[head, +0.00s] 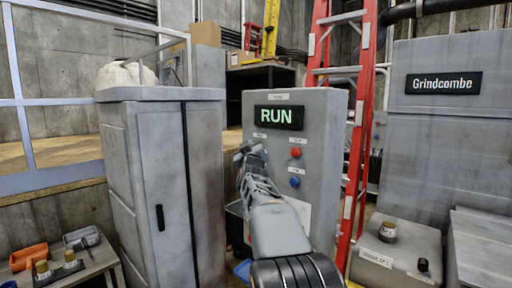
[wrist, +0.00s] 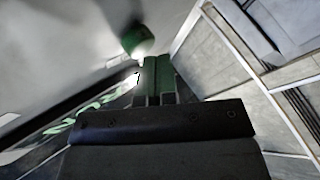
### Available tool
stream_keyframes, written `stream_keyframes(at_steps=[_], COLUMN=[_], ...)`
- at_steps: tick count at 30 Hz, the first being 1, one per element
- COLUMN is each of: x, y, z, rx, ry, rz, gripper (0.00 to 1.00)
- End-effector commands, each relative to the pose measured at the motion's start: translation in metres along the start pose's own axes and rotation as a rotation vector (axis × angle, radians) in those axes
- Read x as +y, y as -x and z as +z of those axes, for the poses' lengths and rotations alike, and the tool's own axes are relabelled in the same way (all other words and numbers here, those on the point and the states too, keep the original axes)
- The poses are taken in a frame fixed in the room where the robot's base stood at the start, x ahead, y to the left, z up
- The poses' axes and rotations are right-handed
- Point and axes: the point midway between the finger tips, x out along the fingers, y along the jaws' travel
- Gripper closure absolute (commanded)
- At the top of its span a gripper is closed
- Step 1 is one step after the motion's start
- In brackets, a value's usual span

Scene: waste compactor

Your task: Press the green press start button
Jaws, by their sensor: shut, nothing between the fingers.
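The green press start button (wrist: 138,40) is a round green knob on the panel face in the wrist view. In the head view it does not show; my gripper (head: 248,152) covers the left part of the panel below the display. My gripper (wrist: 158,68) is shut and empty, and its fingertips lie right by the button's lower edge in the wrist view. I cannot tell whether they touch it. The grey control panel (head: 325,125) has a display (head: 278,117) reading "RUN" in green.
A red button (head: 295,152) and a blue button (head: 294,181) sit to the right of my gripper on the panel. A grey cabinet (head: 150,180) stands left, a red ladder (head: 357,150) behind right. A bench (head: 95,262) with orange and grey items is at lower left.

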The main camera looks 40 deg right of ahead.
Motion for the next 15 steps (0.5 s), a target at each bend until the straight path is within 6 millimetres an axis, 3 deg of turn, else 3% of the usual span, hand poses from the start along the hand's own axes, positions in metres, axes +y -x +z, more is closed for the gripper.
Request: stream_keyframes(at_steps=[15], x=[-0.0055], y=[0.0074], z=[-0.0054], rx=[0.001], ry=[0.0], rz=[0.0], gripper=[1.0])
